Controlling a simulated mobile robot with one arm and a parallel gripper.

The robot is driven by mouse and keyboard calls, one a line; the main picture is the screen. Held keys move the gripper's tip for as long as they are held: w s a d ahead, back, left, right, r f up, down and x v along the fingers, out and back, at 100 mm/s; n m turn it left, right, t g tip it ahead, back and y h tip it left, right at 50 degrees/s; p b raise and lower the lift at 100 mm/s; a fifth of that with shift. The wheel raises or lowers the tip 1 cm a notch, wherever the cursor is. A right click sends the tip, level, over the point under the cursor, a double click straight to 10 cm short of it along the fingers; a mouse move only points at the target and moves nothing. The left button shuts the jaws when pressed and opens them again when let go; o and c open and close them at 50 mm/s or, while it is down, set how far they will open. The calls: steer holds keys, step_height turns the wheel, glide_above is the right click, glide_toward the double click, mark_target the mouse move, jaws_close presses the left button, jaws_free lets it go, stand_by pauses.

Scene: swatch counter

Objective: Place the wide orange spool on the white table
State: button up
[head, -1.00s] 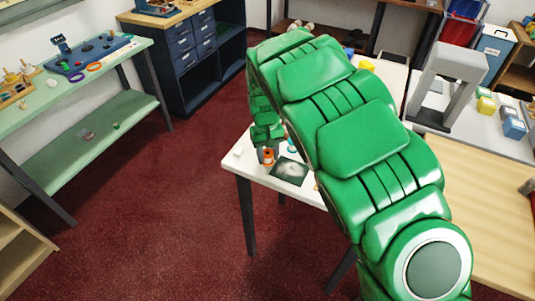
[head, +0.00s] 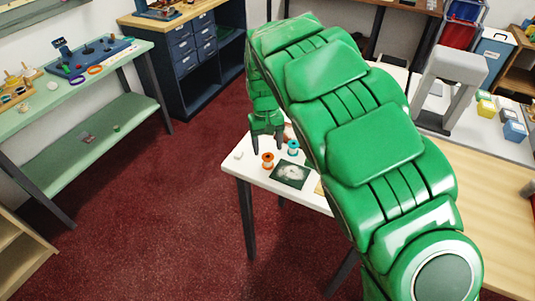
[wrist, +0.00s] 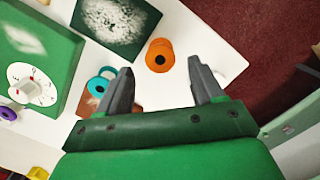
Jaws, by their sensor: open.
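The orange spool (head: 267,160) stands on the white table (head: 240,167), near its left front corner. My gripper (head: 268,146) is above and just behind it, open and empty. In the wrist view the orange spool (wrist: 159,55) lies just beyond the open fingertips (wrist: 159,74), with nothing between the fingers. A teal spool (head: 293,147) stands to its right on the same table and also shows in the wrist view (wrist: 97,86). My arm hides much of the table in the head view.
A dark square with a pale blotch (head: 290,172) lies beside the orange spool. A small white object (head: 239,154) sits near the table's left edge. A green box with a dial (wrist: 50,48) shows in the wrist view. Red floor is open to the left.

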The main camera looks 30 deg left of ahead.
mark_target(269, 154)
step_height(269, 154, up, 7)
steer(key=shift+w+a+f, duration=0.2)
steer(key=shift+w+a, duration=0.1)
stand_by(0.5)
steer(key=s+d+r+m, duration=0.2)
steer(key=d+r, duration=0.1)
steer(key=d, duration=0.6)
steer(key=s+d+r+m, duration=0.1)
steer(key=d+r, duration=0.2)
steer(key=d, duration=0.7)
steer(key=s+d+r+m, duration=0.2)
steer(key=d+r, duration=0.2)
steer(key=d, duration=0.5)
steer(key=s+d+m, duration=0.1)
steer(key=s+d, duration=0.4)
steer(key=s, duration=0.3)
steer(key=s+d+f+m, duration=0.1)
steer(key=s+d, duration=0.5)
steer(key=s, duration=0.3)
steer(key=s+d+m+y, duration=0.1)
steer(key=s+d+m, duration=0.1)
steer(key=s+d, duration=0.4)
steer(key=s, duration=0.2)
steer(key=shift+s+f+g, duration=0.2)
steer(key=shift+s+g, duration=0.15)
steer(key=shift+g, duration=0.05)
